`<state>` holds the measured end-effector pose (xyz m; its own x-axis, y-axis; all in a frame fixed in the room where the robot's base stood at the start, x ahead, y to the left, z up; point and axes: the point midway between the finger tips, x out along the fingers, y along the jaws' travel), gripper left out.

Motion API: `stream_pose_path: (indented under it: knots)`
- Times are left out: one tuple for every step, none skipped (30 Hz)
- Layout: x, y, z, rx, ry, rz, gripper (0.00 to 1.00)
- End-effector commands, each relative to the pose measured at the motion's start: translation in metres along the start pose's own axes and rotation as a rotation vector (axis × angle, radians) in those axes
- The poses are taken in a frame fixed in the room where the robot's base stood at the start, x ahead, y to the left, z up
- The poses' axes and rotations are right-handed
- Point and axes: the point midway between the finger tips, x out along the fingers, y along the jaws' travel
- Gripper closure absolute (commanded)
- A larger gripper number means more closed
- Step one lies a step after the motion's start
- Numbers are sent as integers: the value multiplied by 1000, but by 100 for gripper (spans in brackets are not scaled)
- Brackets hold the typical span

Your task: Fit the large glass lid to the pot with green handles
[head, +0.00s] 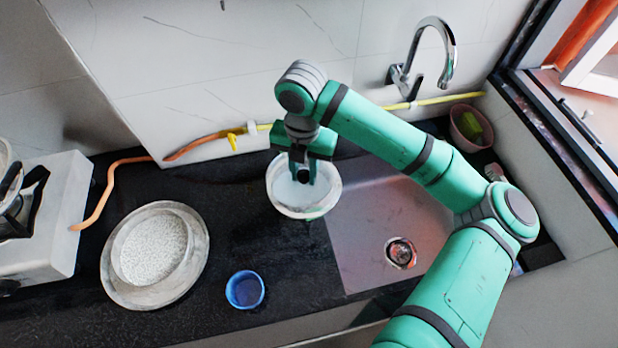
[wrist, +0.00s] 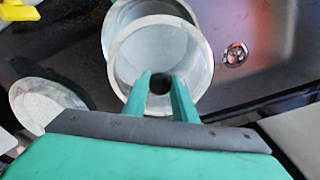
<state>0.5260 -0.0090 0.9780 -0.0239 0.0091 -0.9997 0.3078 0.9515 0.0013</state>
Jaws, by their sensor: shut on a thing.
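My gripper (head: 303,172) is shut on the black knob (wrist: 160,83) of the large glass lid (wrist: 140,55), seen between the fingertips in the wrist view. The lid is round and pale with a light rim. Behind it in the wrist view, a second round rim (wrist: 112,18) shows, offset to the upper left and partly covered by the lid; it looks like a pot. In the head view the lid and this vessel overlap as one pale round shape (head: 283,200) below my gripper, left of the sink. I cannot tell the gap between them.
A metal sink (head: 365,255) lies to the right. A blue cup (head: 245,289) stands near the counter's front. A wide round dish (head: 115,285) with speckled white content is at left, beside a white stove (head: 45,225). A tap (head: 448,55) and pink bowl (head: 462,125) are behind.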

Motion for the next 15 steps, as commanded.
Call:
stream_pose_path:
  knots:
    - [0, 2, 3, 1, 0, 0, 100]
    - [0, 3, 5, 1, -1, 1, 100]
    - [0, 4, 7, 1, -1, 1, 100]
    - [0, 5, 9, 1, -1, 1, 100]
    - [0, 6, 11, 1, -1, 1, 100]
    - [0, 8, 13, 0, -1, 1, 100]
    - [0, 9, 15, 0, 0, 1, 100]
    - [0, 10, 17, 0, 0, 1, 100]
    - [1, 11, 19, 1, 0, 1, 100]
    - [1, 12, 21, 1, 0, 1, 100]
    - [1, 13, 22, 1, 0, 1, 100]
    - [1, 14, 25, 0, 0, 1, 100]
    - [1, 15, 27, 0, 0, 1, 100]
    - [1, 16, 28, 0, 1, 0, 100]
    - [1, 18, 31, 0, 1, 0, 100]
